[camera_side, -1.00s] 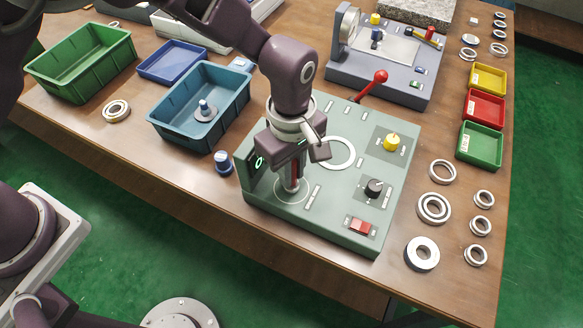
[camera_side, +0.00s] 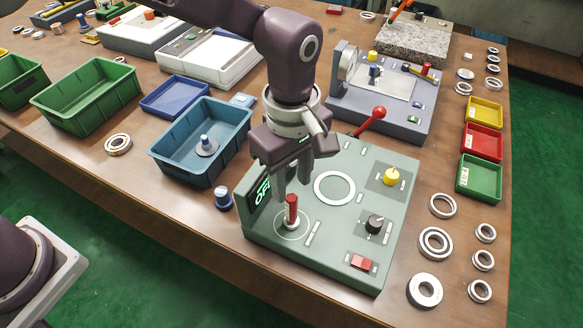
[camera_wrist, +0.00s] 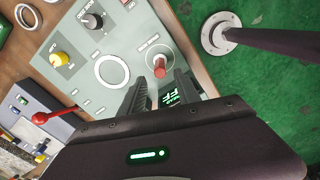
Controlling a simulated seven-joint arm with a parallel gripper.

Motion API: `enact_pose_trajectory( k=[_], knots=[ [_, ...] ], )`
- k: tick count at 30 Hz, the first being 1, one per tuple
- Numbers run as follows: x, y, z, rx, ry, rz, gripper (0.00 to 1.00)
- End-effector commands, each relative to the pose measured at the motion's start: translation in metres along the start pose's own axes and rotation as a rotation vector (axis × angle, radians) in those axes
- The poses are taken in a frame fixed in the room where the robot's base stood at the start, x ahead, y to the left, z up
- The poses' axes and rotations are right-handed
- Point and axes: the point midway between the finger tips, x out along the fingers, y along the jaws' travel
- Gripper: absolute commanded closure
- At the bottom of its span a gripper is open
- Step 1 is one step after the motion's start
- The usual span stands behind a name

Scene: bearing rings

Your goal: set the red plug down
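The red plug (camera_side: 291,208) stands upright on a pale base inside the thin ring mark at the front left of the grey-green control box (camera_side: 335,250). It also shows in the wrist view (camera_wrist: 160,67), just beyond my fingertips. My gripper (camera_side: 292,182) is above the plug, fingers pointing down and apart, with nothing between them. In the wrist view my two fingers (camera_wrist: 162,84) are spread on either side of the line to the plug. In the side view the fingertips are close to the plug's top; I cannot tell the exact gap.
The box carries a white ring (camera_side: 334,187), a yellow knob (camera_side: 391,176), a black knob (camera_side: 374,223), a red switch (camera_side: 361,262) and a lit display. A red-knobbed lever (camera_side: 379,113) stands behind. A blue bin (camera_side: 178,166) is left; several bearing rings lie right.

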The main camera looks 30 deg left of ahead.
Motion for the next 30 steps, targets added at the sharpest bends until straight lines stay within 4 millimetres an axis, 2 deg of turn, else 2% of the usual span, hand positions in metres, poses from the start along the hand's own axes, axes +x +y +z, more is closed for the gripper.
enact_pose_trajectory(
  k=[3, 6, 15, 17, 20, 23, 25, 27, 30],
  knots=[
    [-0.023, 0.001, 0.000, 0.001, 0.000, 0.004, 0.61],
    [-0.034, 0.000, 0.000, 0.000, 0.000, 0.002, 0.61],
    [-0.038, 0.000, 0.000, 0.000, 0.000, 0.000, 0.61],
    [-0.045, -0.002, -0.007, 0.012, -0.011, 0.006, 0.61],
    [-0.081, -0.017, -0.038, 0.095, -0.062, 0.046, 0.61],
    [-0.131, -0.057, -0.084, 0.277, -0.101, 0.139, 0.61],
    [-0.159, -0.095, -0.112, 0.437, -0.081, 0.222, 0.61],
    [-0.178, -0.140, -0.132, 0.612, -0.013, 0.300, 0.61],
    [-0.184, -0.198, -0.148, 0.847, 0.150, 0.355, 0.61]
  ],
)
